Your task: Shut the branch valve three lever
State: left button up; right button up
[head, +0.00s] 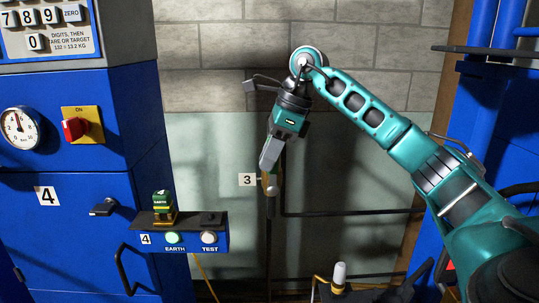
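The branch valve with the number 3 plate (248,180) is on the back wall, left of the vertical dark pipe. A small brass-coloured valve part (270,184) with a pale round end shows just right of the plate. My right gripper (268,164) points down, its grey fingers directly above this part and overlapping its top in the head view. The fingers show edge-on as one shape, so their gap and any contact with the lever are hidden. The lever's exact position is hard to make out. My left gripper is not in view.
A blue cabinet (90,140) with a dial and red switch stands at left. Its blue control box (190,238) juts out with EARTH and TEST buttons. Dark pipes (350,212) run along the wall. A white-topped post (339,274) stands at bottom; blue equipment (487,110) is at right.

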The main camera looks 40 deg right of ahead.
grip_shut()
